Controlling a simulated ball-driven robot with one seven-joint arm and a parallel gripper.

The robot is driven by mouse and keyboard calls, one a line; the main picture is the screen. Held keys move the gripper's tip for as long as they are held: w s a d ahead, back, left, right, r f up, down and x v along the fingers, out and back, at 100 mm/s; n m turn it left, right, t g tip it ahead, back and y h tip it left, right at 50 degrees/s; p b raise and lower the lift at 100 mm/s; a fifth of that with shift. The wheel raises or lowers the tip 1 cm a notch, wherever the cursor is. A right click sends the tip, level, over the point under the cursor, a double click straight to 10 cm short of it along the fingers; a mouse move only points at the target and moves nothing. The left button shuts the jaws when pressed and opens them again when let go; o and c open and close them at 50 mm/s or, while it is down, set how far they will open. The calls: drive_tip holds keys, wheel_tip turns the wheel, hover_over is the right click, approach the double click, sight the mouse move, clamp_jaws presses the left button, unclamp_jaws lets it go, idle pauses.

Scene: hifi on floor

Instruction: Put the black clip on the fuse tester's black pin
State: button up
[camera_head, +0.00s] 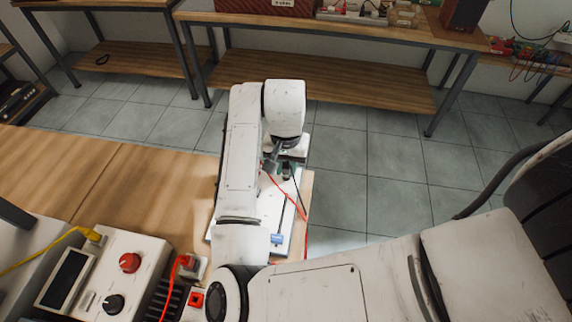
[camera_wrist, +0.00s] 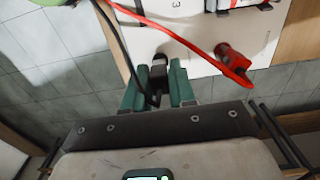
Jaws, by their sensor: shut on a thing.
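In the wrist view my gripper (camera_wrist: 158,68) has two green fingers closed on the black clip (camera_wrist: 158,78). A black lead runs from the clip toward the upper left. A red clip (camera_wrist: 232,58) on a red lead lies to the right, over the edge region of a white board (camera_wrist: 190,62). In the head view my gripper (camera_head: 286,172) is over the white board (camera_head: 262,208), largely hidden by my arm.
A wooden bench (camera_head: 130,185) carries a white box with a red knob (camera_head: 129,262) and a black knob (camera_head: 112,304) at lower left. A blue part (camera_head: 277,239) sits on the board's near end. Tiled floor (camera_head: 395,175) lies clear to the right.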

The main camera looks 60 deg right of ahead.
drive_tip(key=shift+f+b, duration=0.3)
drive_tip(key=shift+f, duration=0.15)
idle(0.4)
drive_tip(key=o, duration=1)
drive_tip(key=shift+r, duration=0.1)
wheel_tip(320, 180, up, 11)
drive_tip(key=shift+f+p, duration=0.15)
drive_tip(key=shift+p, duration=0.45)
drive_tip(key=shift+f, duration=0.1)
